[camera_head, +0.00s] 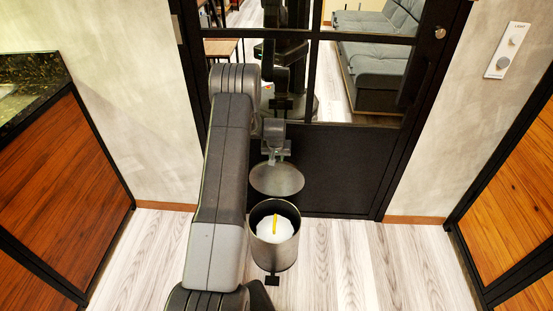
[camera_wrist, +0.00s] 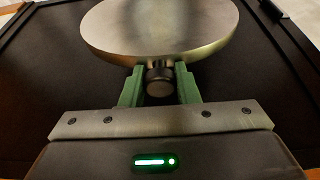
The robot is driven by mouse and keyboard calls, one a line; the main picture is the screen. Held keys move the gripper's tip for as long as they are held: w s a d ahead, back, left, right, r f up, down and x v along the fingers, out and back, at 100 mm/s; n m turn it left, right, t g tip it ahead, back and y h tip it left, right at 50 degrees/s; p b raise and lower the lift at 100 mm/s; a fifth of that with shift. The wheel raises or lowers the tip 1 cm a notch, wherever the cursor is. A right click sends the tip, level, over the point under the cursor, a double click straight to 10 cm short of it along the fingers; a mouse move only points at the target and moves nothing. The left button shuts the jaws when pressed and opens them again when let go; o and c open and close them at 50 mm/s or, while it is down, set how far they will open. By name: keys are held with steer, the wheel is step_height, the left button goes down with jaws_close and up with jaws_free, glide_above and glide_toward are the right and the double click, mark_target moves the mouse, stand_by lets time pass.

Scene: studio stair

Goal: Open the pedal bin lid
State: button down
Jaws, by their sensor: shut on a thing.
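The pedal bin (camera_head: 262,255) is a dark metal cylinder on the floor by the black door. Its top is open, and something white with a yellow strip shows inside. A small pedal (camera_head: 272,281) sticks out at its front foot. The round lid (camera_head: 276,180) stands raised and tilted above the back of the bin. My gripper (camera_head: 276,155) is just above the lid. In the wrist view, the lid (camera_wrist: 160,28) is a grey disc, and the green fingers of my gripper (camera_wrist: 159,88) are shut on its dark round knob (camera_wrist: 159,82).
A black-framed glass door (camera_head: 335,165) stands close behind the bin. A wooden cabinet with a dark stone top (camera_head: 65,175) is on the left, and another wooden cabinet (camera_head: 510,230) on the right. The pale wood floor (camera_head: 370,270) right of the bin is clear.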

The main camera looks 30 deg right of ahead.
steer(key=c, duration=1.1)
jaws_free()
steer(key=shift+f, duration=0.1)
steer(key=v, duration=1.3)
steer(key=shift+s+r, duration=0.15)
steer(key=shift+r, duration=0.25)
steer(key=x, duration=1.4)
steer(key=shift+a+r, duration=0.1)
